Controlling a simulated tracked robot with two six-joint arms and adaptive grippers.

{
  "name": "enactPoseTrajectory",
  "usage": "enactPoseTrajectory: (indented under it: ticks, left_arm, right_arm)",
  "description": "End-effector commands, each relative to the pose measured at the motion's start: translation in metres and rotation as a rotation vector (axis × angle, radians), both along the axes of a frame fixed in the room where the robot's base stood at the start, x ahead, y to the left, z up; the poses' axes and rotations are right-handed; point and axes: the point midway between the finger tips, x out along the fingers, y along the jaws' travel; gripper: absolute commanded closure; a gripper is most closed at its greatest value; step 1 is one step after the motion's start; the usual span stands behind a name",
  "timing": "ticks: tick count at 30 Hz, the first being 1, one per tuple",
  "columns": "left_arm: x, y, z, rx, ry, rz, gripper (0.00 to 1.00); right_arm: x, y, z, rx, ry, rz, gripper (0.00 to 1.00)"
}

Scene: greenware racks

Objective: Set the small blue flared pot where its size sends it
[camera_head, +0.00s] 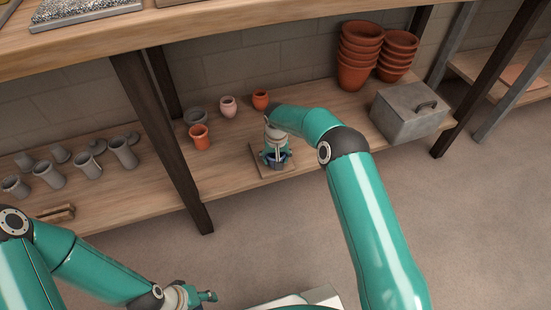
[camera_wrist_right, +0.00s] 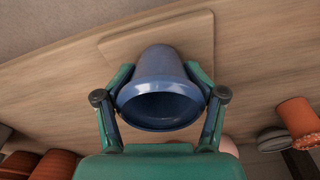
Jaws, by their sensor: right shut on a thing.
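The small blue flared pot (camera_wrist_right: 160,90) is between the two fingers of my right gripper (camera_wrist_right: 161,76) in the right wrist view, with its dark open mouth toward the camera. In the head view the blue pot (camera_head: 277,162) shows only partly below my right gripper (camera_head: 277,153), over a thin square board (camera_head: 257,163) on the lower shelf. The board (camera_wrist_right: 195,35) also shows behind the pot in the wrist view. I cannot tell whether the pot touches it. My left gripper (camera_head: 199,297) is low in the head view, away from the shelf; its opening is unclear.
Near the board stand orange pots (camera_head: 199,139) (camera_head: 260,99), a pink pot (camera_head: 228,108) and a grey pot (camera_head: 194,117). Several grey vessels (camera_head: 122,153) are at left. Terracotta stacks (camera_head: 357,58) and a grey lidded box (camera_head: 408,112) are right. Posts (camera_head: 160,140) and an upper shelf (camera_head: 120,38) bound the space.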

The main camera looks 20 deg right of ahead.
Motion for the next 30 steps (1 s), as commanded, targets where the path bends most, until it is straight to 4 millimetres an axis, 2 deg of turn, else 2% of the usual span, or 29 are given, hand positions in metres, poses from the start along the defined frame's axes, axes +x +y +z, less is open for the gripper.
enactPoseTrajectory:
  ticks: [2, 3, 8, 17, 22, 26, 30]
  left_arm:
    - [0.0, 0.0, -0.004, 0.0, 0.0, 0.0, 0.6]
    - [0.0, 0.0, -0.003, 0.0, 0.0, 0.0, 0.6]
    - [0.0, 0.0, -0.002, 0.0, 0.0, 0.0, 0.6]
    - [0.0, 0.0, -0.002, 0.0, 0.0, 0.0, 0.6]
    - [0.0, 0.0, 0.003, 0.0, 0.0, 0.0, 0.6]
    - [0.0, 0.0, 0.011, 0.0, 0.0, 0.0, 0.6]
    - [0.0, 0.0, 0.021, 0.0, 0.0, 0.0, 0.6]
  right_arm:
    - [0.0, 0.0, -0.004, 0.0, 0.0, 0.0, 0.87]
    - [0.0, 0.0, -0.003, 0.0, 0.0, 0.0, 0.32]
    - [0.0, 0.0, -0.003, 0.0, 0.0, 0.0, 0.05]
    - [0.0, 0.0, -0.002, 0.0, 0.0, 0.001, 0.04]
    - [0.0, 0.001, 0.005, 0.0, -0.001, 0.001, 0.04]
    - [-0.001, 0.001, 0.024, 0.0, -0.002, 0.001, 0.04]
    - [-0.004, 0.002, 0.052, 0.0, -0.003, 0.002, 0.04]
